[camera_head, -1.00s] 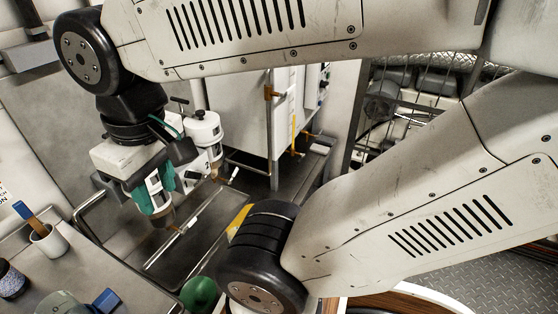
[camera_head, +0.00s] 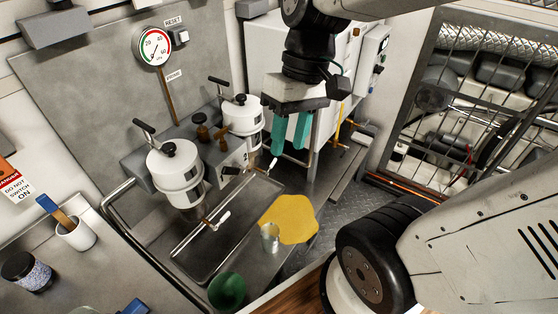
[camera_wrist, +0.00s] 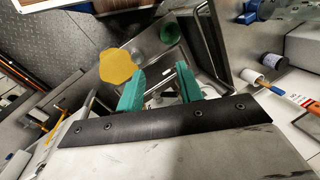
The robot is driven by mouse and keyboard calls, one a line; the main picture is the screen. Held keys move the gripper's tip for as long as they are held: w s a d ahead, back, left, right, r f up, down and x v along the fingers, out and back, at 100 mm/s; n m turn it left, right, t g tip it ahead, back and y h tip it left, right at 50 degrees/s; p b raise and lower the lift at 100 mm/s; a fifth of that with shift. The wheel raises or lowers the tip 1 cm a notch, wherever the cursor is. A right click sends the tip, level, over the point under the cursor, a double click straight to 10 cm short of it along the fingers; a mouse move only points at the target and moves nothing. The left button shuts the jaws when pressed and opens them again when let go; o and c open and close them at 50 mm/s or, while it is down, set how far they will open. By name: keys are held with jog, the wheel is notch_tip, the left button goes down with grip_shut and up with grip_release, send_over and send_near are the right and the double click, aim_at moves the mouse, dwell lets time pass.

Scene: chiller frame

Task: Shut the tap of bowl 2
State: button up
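Bowl 2 (camera_head: 243,116) is a white lidded cylinder, the farther of two, on a grey block with a "2" beside it. Its tap (camera_head: 262,170) has a white-tipped lever pointing up and right, away from the block.
Bowl 1 (camera_head: 176,178) stands nearer on the left. A yellow patch (camera_head: 290,218) lies beside a metal cup (camera_head: 269,237). A green cup (camera_head: 226,291) stands in front. A white cabinet (camera_head: 300,60) stands behind my gripper, and a metal rail (camera_head: 112,200) runs on the left.

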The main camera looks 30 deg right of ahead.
jog(key=w+f+g+y, duration=0.1)
jog(key=w+f+y, duration=0.4)
jog(key=w, duration=0.4)
jog(key=m+t+y, duration=0.3)
jog(key=m+t, duration=0.3)
jog(key=t, duration=0.8)
send_near(276, 161)
jog(key=r+x, duration=0.1)
jog(key=x, duration=0.7)
jog(key=f+x, duration=0.1)
jog(key=x, duration=0.2)
jog(key=shift+s+d, duration=0.1)
grip_shut()
